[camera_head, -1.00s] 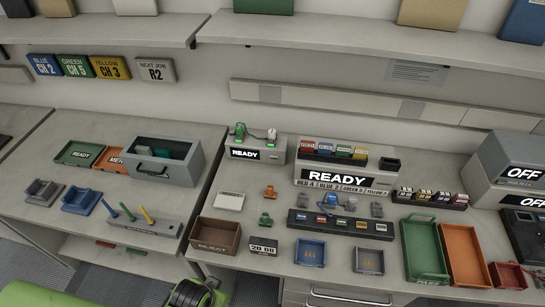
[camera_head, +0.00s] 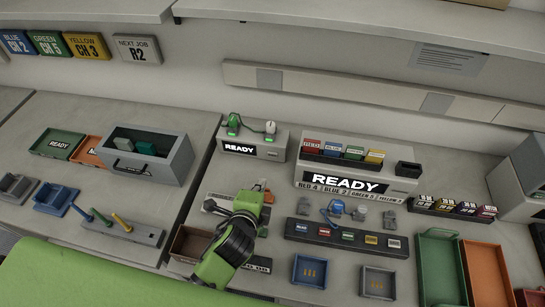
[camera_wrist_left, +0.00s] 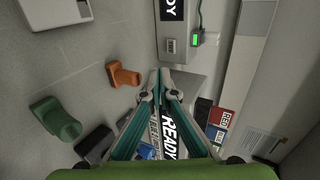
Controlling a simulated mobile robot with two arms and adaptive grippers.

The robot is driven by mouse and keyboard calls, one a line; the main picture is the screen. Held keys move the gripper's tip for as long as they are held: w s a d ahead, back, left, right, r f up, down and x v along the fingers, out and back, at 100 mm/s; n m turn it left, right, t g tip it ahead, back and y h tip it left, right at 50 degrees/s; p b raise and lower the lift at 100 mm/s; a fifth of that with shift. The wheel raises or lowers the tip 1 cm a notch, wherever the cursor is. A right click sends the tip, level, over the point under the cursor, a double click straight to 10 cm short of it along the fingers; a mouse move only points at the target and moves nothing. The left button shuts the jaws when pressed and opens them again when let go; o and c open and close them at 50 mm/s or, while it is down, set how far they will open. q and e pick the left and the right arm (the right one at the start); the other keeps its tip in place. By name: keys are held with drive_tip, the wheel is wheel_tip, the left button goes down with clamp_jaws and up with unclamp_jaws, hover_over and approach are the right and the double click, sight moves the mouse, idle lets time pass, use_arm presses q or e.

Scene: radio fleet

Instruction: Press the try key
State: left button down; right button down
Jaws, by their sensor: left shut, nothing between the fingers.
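No key label reading "try" is legible. A small grey box (camera_head: 252,142) with a READY display stands at the back of the bench. In the left wrist view its READY display (camera_wrist_left: 172,10) sits above a small grey key-like patch (camera_wrist_left: 170,46). A wider grey unit (camera_head: 385,182) with a READY display stands right of it and shows partly behind my fingers in the left wrist view (camera_wrist_left: 167,133). My left gripper (camera_head: 262,188) is shut and empty above the bench, in front of the small box. Its fingertips (camera_wrist_left: 158,72) meet in the left wrist view. My right gripper is out of view.
An orange piece (camera_wrist_left: 122,75) and a green piece (camera_wrist_left: 57,119) lie on the bench near the gripper. A brown tray (camera_head: 187,243), a dark strip of coloured tags (camera_head: 346,236) and blue tray (camera_head: 308,271) stand in front. A grey open bin (camera_head: 150,158) is left.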

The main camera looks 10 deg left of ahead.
use_arm(q)
drive_tip(key=shift+w+f, duration=0.1)
drive_tip(key=shift+w, duration=0.15)
drive_tip(key=p, duration=0.1)
approach(272, 156)
drive_tip(key=f, duration=0.1)
drive_tip(key=w+f, duration=0.1)
drive_tip(key=f, duration=0.1)
drive_tip(key=w+p, duration=0.1)
drive_tip(key=w, duration=0.2)
drive_tip(key=shift+w, duration=0.15)
drive_tip(key=shift+w+f, duration=0.1)
drive_tip(key=shift+w, duration=0.5)
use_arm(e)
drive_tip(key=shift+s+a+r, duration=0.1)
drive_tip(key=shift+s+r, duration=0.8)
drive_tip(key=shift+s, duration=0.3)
